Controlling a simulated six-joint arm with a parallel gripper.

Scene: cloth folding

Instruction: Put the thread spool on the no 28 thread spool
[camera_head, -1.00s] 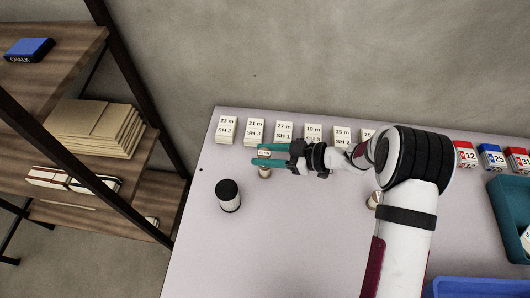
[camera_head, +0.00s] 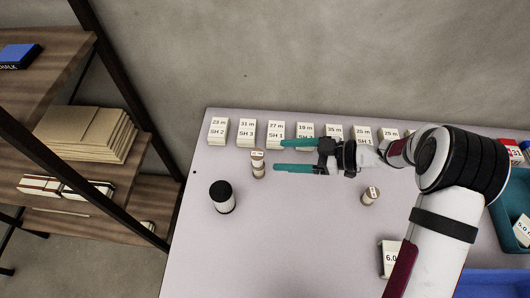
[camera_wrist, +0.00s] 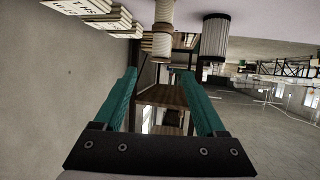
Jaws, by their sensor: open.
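Two small beige thread spools stand one on the other at the left of the table, the upper spool (camera_head: 257,155) on the lower spool (camera_head: 259,171). The stack looks upright. The wrist view shows the same pair end to end, with the lower spool (camera_wrist: 164,12) meeting the upper spool (camera_wrist: 162,46). Their numbers are too small to read. Another thread spool (camera_head: 371,195) stands alone further right. My gripper (camera_head: 279,156) is open and empty, just right of the stack and apart from it. Its teal fingers also show in the wrist view (camera_wrist: 159,74).
A black-topped white cylinder (camera_head: 222,197) stands left and in front of the stack. A row of labelled white boxes (camera_head: 247,132) lines the table's back edge, close behind my fingers. A white box (camera_head: 389,258) and a teal bin (camera_head: 498,212) are at the right. The front middle is clear.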

